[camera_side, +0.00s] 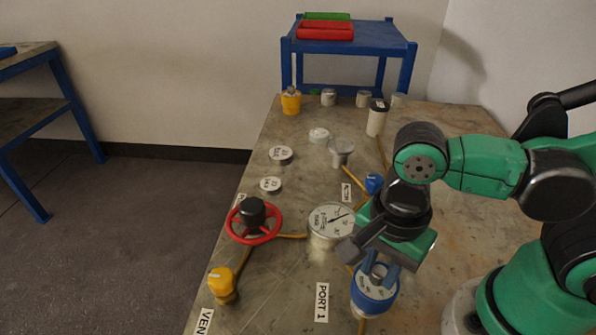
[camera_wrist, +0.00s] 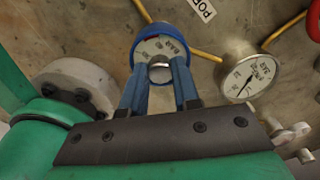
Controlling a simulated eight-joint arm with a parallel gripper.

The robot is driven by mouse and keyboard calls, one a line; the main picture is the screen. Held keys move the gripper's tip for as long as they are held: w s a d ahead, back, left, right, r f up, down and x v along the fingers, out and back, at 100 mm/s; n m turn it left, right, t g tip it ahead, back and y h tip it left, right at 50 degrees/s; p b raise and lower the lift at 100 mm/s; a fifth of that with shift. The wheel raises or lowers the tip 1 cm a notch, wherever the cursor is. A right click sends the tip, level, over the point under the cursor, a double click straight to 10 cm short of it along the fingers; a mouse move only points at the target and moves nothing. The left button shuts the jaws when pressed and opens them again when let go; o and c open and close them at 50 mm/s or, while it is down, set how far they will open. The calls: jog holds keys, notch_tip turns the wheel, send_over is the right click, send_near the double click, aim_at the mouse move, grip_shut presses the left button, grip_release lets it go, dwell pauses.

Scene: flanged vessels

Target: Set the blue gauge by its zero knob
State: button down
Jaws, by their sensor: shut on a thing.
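The blue gauge (camera_side: 373,293) stands on the table at the front, with a blue rim and a pale dial face. In the wrist view the blue gauge (camera_wrist: 160,42) is at the top centre, and its silver zero knob (camera_wrist: 160,72) sits at the face's near edge. My gripper (camera_side: 378,270) is over the gauge, pointing down. In the wrist view my gripper (camera_wrist: 160,80) has its two blue fingers on either side of the knob, shut on it. The fingers cover part of the knob and dial, so the needle is hard to read.
A white-faced gauge (camera_side: 331,222) stands close behind and left. A red handwheel (camera_side: 253,220), a yellow-capped fitting (camera_side: 222,284) and a blue-topped valve (camera_side: 374,183) are nearby. Yellow pipes run between them. A "PORT 1" label (camera_side: 322,302) lies left of the blue gauge.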

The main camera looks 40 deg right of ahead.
aim_at(379, 270)
jog(key=n, duration=0.5)
jog(key=shift+n, duration=2.5)
jog(key=c, duration=0.6)
grip_release()
jog(key=shift+r, duration=2.8)
jog(key=shift+w, duration=0.1)
